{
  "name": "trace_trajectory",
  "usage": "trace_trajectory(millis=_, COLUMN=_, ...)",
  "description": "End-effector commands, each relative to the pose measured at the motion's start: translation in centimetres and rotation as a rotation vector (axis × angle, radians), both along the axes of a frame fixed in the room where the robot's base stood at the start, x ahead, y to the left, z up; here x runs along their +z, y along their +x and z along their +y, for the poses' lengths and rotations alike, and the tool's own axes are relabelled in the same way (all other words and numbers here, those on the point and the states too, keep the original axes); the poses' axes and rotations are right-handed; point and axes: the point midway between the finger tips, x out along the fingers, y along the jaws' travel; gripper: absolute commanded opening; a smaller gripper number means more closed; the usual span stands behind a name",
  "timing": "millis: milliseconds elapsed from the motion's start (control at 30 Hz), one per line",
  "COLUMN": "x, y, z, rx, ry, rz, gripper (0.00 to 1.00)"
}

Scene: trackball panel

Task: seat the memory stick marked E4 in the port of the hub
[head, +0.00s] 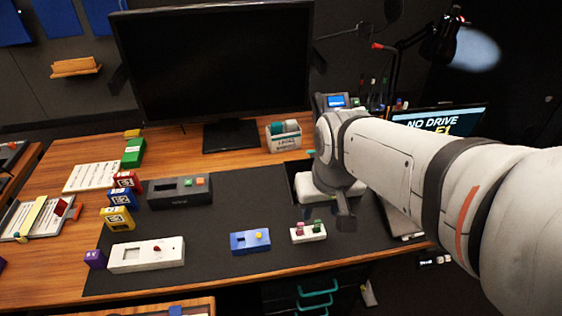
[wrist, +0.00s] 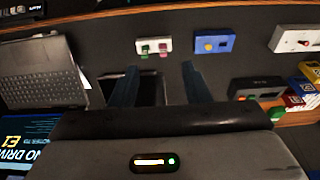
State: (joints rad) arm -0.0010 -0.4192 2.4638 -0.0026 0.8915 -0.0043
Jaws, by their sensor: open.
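I cannot tell for sure which object is the hub. My gripper (head: 343,222) is open and hangs over the right part of the mat, to the right of the white block. In the wrist view my two dark fingers (wrist: 158,70) are apart, with nothing held, and the block is beyond their tips.
A blue box (head: 250,241) with a yellow knob is left of the block. A white box (head: 147,255) and a dark box (head: 180,192) are farther left. A laptop (wrist: 40,75) is on the right; its screen (head: 440,121) reads "NO DRIVE". The mat's middle is clear.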

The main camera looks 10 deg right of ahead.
Motion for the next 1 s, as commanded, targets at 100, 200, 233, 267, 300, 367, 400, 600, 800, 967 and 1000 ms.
trace_trajectory(millis=100, x=-3.5, y=3.1, z=0.1, rx=0.004, ry=0.000, rz=0.053, gripper=0.43)
trace_trajectory(millis=200, x=-6.5, y=6.0, z=0.0, rx=0.001, ry=0.001, rz=0.097, gripper=0.43)
trace_trajectory(millis=233, x=-7.4, y=6.8, z=-0.1, rx=0.001, ry=0.001, rz=0.110, gripper=0.43)
trace_trajectory(millis=267, x=-8.3, y=7.6, z=-0.1, rx=0.000, ry=0.001, rz=0.123, gripper=0.43)
trace_trajectory(millis=300, x=-9.4, y=8.6, z=-0.1, rx=0.000, ry=0.001, rz=0.137, gripper=0.43)
trace_trajectory(millis=367, x=-11.1, y=9.9, z=-0.2, rx=-0.001, ry=0.001, rz=0.157, gripper=0.43)
trace_trajectory(millis=400, x=-12.0, y=10.7, z=-0.2, rx=-0.001, ry=0.001, rz=0.169, gripper=0.43)
trace_trajectory(millis=600, x=-15.0, y=12.8, z=-0.3, rx=-0.002, ry=0.002, rz=0.204, gripper=0.43)
trace_trajectory(millis=800, x=-17.1, y=13.0, z=-0.3, rx=-0.003, ry=0.002, rz=0.209, gripper=0.43)
trace_trajectory(millis=967, x=-18.9, y=12.7, z=-0.1, rx=-0.003, ry=0.002, rz=0.210, gripper=0.43)
trace_trajectory(millis=1000, x=-19.4, y=12.5, z=-0.1, rx=-0.003, ry=0.002, rz=0.210, gripper=0.43)
